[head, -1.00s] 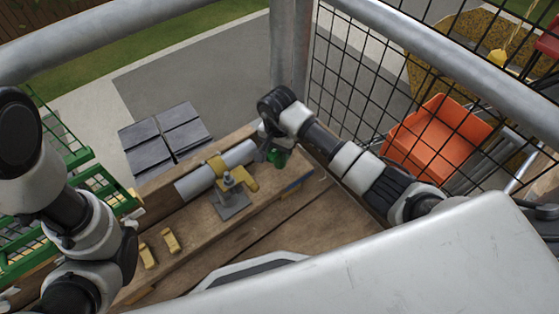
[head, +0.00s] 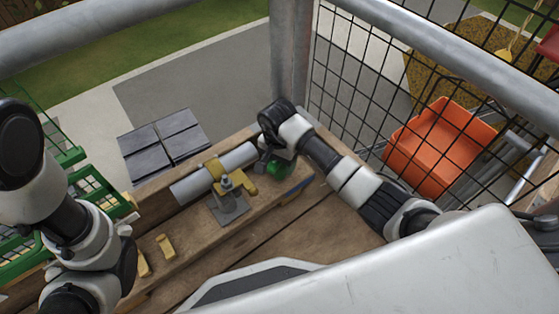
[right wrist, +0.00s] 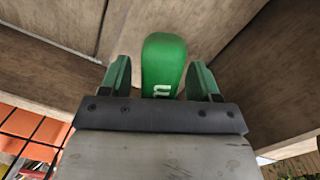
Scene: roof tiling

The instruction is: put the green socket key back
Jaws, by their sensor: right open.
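The green socket key's rounded green handle (right wrist: 164,66) stands between the two fingers of my right gripper (right wrist: 164,78) in the right wrist view. The fingers are open, with a gap showing on each side of the handle. The handle carries a small white mark; the rest of the key is hidden. In the head view the green handle (head: 280,168) shows just below my right gripper (head: 268,158), over the right end of the wooden bench (head: 262,205). My left arm is at the left edge; I cannot make out its gripper.
A grey pipe (head: 190,187) and a yellow clamp on a metal plate (head: 230,207) sit left of my right gripper. Two small wooden blocks (head: 165,246) lie farther left. Dark tiles (head: 160,140) lie beyond the bench. A mesh guard (head: 362,75) stands at right.

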